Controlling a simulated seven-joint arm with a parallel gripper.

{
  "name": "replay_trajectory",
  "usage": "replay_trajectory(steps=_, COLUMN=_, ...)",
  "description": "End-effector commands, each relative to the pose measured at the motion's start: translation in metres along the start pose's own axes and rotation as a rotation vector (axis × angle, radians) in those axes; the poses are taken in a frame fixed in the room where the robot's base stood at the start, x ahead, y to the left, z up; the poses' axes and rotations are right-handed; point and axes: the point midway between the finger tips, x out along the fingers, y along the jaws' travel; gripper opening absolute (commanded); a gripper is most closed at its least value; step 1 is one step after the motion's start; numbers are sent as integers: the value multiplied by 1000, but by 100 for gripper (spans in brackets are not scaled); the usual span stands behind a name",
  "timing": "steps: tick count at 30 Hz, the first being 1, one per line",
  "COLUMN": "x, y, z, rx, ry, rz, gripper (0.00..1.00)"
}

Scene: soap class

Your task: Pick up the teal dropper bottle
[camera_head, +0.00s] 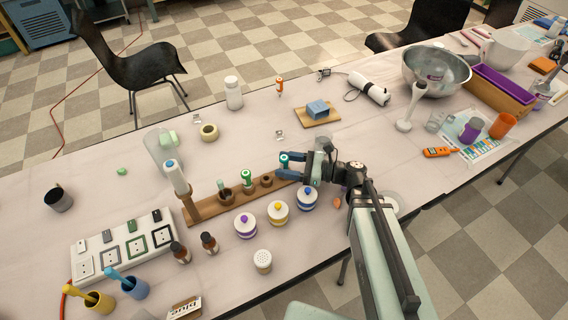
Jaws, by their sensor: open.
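A long wooden rack (208,212) lies on the table with several round holders. A small bottle with a blue-teal top (284,160) stands at the rack's right end; it looks like the teal dropper bottle, though it is small and partly hidden. My gripper (286,165) reaches in from the right at this bottle, with its dark blue fingers open. The bottle appears between or just at the fingertips; I cannot tell whether they touch it. A green-topped bottle (247,178) stands upright in the rack further left.
A blue block on a wooden board (318,114) lies behind. The table around that board has free room.

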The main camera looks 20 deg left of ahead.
Motion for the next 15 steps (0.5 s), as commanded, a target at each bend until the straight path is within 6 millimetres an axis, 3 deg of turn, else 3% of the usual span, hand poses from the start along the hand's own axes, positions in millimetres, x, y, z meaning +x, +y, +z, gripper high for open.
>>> replay_trajectory(steps=6, x=23, y=0, z=0, rx=0, ry=0, rz=2, gripper=60)
replay_trajectory(steps=15, x=29, y=0, z=0, rx=-1, ry=0, rz=-1, gripper=60)
